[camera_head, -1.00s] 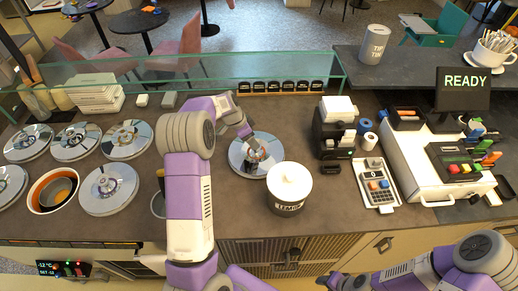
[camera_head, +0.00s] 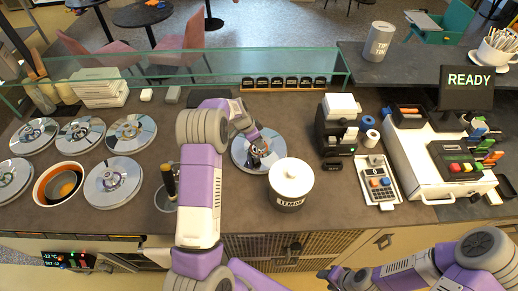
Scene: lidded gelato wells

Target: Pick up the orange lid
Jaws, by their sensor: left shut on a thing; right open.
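The orange lid (camera_head: 240,158) is a round shiny metal disc with a small knob, right of my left forearm and behind the white tub. My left gripper (camera_head: 259,151) reaches down over its middle and is shut on its knob. I cannot tell whether the disc touches the counter. An uncovered well (camera_head: 41,199) with orange inside is at the left among the lidded wells. My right gripper (camera_head: 328,275) is open and empty at the bottom edge, in front of the counter and far from the lid.
Several metal lids (camera_head: 132,132) cover wells at the left. A scoop stands in a holder (camera_head: 165,199) left of my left arm. A glass screen (camera_head: 290,66) runs behind; a black machine (camera_head: 335,130) stands right.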

